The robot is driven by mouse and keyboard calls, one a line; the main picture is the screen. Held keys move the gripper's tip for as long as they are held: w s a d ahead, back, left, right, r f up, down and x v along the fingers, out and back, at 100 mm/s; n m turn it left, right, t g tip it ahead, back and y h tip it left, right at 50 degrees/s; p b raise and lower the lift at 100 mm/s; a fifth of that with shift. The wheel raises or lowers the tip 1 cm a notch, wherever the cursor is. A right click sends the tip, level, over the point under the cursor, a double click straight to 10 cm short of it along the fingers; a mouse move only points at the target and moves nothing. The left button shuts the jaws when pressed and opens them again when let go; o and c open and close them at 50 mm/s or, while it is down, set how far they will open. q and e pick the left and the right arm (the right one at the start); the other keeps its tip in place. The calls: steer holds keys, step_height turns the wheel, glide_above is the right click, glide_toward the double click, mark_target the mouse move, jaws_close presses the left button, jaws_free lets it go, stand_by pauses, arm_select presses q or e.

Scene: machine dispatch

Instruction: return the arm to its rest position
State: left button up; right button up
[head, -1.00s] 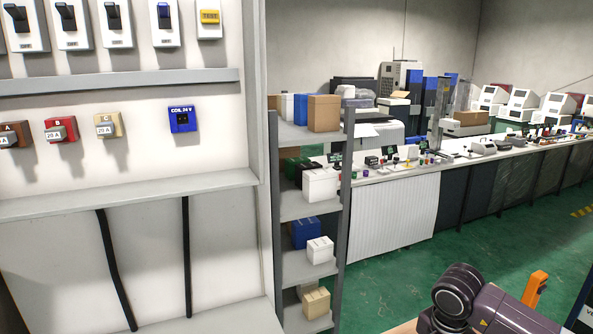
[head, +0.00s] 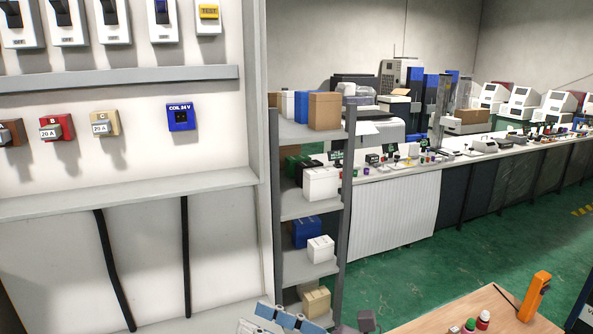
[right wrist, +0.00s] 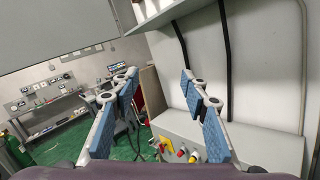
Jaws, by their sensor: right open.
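My right gripper (head: 285,318) shows at the bottom edge of the head view, with blue pads on its fingers, in front of the foot of the panel and shelf. In the right wrist view its two fingers (right wrist: 160,82) stand wide apart with nothing between them. Most of my right arm is out of the head view. My left gripper is not in view.
A grey wall panel (head: 90,235) with switches and fuse blocks stands at the left. A shelf rack (head: 310,208) with boxes stands beside it. A wooden table (head: 450,318) with an orange upright item (head: 535,297) is at the lower right. Green floor (head: 460,255) lies open beyond.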

steer(key=w+d+m+t+h, duration=0.4)
steer(key=d+m+t+h, duration=0.3)
steer(key=m, duration=0.5)
steer(key=w+d+m+t+h, duration=0.3)
steer(key=d+m+t+h, duration=0.2)
steer(key=d+m, duration=0.5)
steer(key=s+d+f+m+g+h, duration=0.2)
steer(key=d+f+m+h, duration=0.2)
steer(key=f+m, duration=0.3)
steer(key=s+d+f+m+g+h, duration=0.2)
steer(key=d+f+m+g+h, duration=0.15)
steer(key=f+m, duration=0.35)
steer(key=s+d+f+m+g+y, duration=0.1)
steer(key=s+f+m+g, duration=0.35)
steer(key=s+f, duration=0.6)
steer(key=s+f+m+g, duration=0.3)
steer(key=s+f+g, duration=0.35)
steer(key=s, duration=0.75)
step_height(320, 180, down, 30)
steer(key=b, duration=0.5)
steer(key=s+d+f+g+b, duration=0.1)
steer(key=s+f+b, duration=0.1)
steer(key=s+f, duration=0.7)
steer(key=s+d+f+g+b, duration=0.1)
steer(key=s+d+f+b, duration=0.1)
steer(key=s+f, duration=0.7)
step_height(320, 180, down, 5)
steer(key=shift+d+f+b, duration=0.1)
steer(key=shift+d+b, duration=0.1)
steer(key=shift+b, duration=0.65)
